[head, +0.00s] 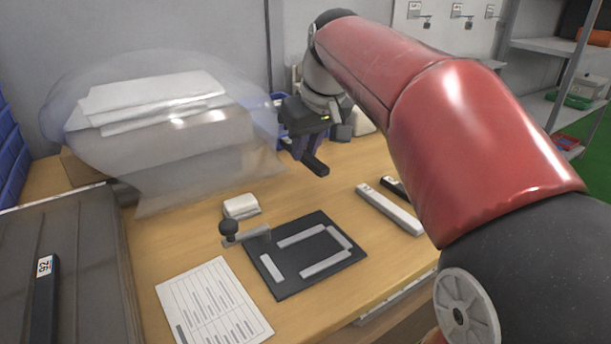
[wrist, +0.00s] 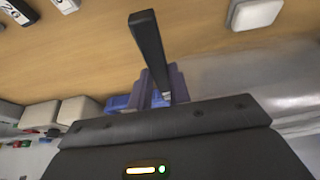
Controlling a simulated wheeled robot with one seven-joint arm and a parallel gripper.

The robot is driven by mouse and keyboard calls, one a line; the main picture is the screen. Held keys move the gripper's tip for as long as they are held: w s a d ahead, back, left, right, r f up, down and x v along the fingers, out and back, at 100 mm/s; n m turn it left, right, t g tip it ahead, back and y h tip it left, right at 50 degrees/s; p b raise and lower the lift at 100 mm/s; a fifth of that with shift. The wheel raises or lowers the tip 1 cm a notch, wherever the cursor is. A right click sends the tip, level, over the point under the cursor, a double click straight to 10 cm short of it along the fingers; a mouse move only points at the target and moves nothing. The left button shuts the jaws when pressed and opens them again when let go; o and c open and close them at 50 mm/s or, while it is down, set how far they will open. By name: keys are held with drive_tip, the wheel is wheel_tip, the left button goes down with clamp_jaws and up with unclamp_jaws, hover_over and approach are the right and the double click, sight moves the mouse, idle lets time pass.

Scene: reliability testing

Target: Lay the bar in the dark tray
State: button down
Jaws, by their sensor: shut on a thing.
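My gripper (head: 306,155) is shut on a black bar (head: 319,168) and holds it above the back of the wooden table. In the wrist view the bar (wrist: 148,42) sticks out from between the purple fingers (wrist: 162,84); its gripped end is hidden. The dark tray (head: 95,250) lies at the left of the head view, well away from my gripper. One black bar with a white number label (head: 44,300) lies in it. Another black bar (head: 394,187) lies on the table at the right, partly hidden by my arm.
A pale bar (head: 390,209) lies at the right. A black plate with pale strips (head: 318,283), a knobbed clamp (head: 229,230), a white block (head: 241,206) and a printed sheet (head: 212,300) occupy the front. A clear bag with white packs (head: 165,110) stands between gripper and tray.

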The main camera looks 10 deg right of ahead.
sight(306, 188)
drive_tip(key=shift+f+b, duration=0.35)
drive_tip(key=shift+f, duration=2.55)
drive_tip(key=shift+f, duration=0.1)
drive_tip(key=c, duration=1.3)
unclamp_jaws()
